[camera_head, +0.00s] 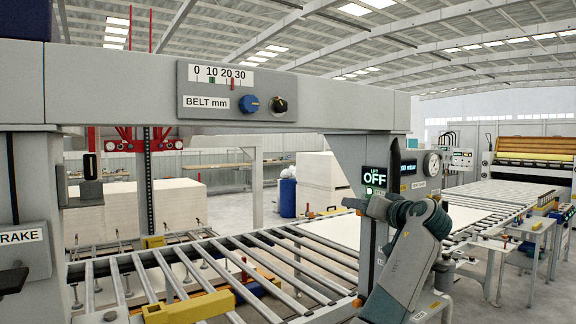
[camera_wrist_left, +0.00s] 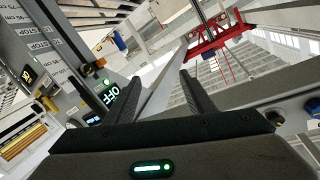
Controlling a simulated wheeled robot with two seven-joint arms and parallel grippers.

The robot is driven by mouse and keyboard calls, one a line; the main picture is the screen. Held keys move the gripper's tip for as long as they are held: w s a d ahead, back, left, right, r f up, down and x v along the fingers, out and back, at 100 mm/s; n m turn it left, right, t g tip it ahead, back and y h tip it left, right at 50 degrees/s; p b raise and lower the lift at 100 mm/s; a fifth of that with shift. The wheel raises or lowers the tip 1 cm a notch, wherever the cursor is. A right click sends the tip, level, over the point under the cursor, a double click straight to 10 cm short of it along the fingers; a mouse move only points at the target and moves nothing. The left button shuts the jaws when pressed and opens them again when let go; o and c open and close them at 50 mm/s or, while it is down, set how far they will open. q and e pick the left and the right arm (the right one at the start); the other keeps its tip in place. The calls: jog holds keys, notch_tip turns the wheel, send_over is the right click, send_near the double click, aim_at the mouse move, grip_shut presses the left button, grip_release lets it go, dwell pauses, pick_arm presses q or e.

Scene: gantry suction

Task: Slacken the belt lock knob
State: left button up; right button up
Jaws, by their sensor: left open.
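On the grey overhead beam, a BELT mm panel (camera_head: 232,91) carries a 0 to 30 scale with green and red marks. It bears a blue knob (camera_head: 249,104) and a black knob (camera_head: 279,105) with a small orange mark. No label shows which is the lock. In the left wrist view, the black knob (camera_wrist_left: 275,117) is at the right, with the blue knob (camera_wrist_left: 316,106) at the edge. My left gripper (camera_wrist_left: 160,77) is open and empty, its fingers apart from both knobs.
A post with a lit OFF display (camera_head: 375,179) stands right of the knobs. A roller conveyor (camera_head: 265,262) runs below the beam. A BRAKE panel (camera_head: 22,237) is at the left edge. The red gantry frame (camera_head: 150,142) hangs behind.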

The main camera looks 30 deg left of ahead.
pick_arm(q)
jog(key=s+r+n+g+y, duration=0.1)
jog(key=s+r+n, duration=0.1)
jog(key=s+r, duration=0.3)
jog(key=s+r+n+g+y, duration=0.1)
jog(key=s+r+n, duration=0.2)
jog(key=r, duration=1)
jog(key=s+r+n+g+y+p, duration=0.1)
jog(key=s+r+n, duration=0.2)
jog(key=s+r, duration=0.5)
jog(key=shift+s+a+r, duration=0.2)
jog(key=shift+a+r, duration=0.25)
jog(key=shift+a, duration=0.1)
jog(key=p, duration=0.9)
send_near(283, 106)
jog(key=x, duration=0.6)
jog(key=shift+w+a+r, duration=0.15)
jog(key=shift+a, duration=0.2)
jog(key=shift+w+a, duration=0.25)
jog(key=shift+a, duration=0.3)
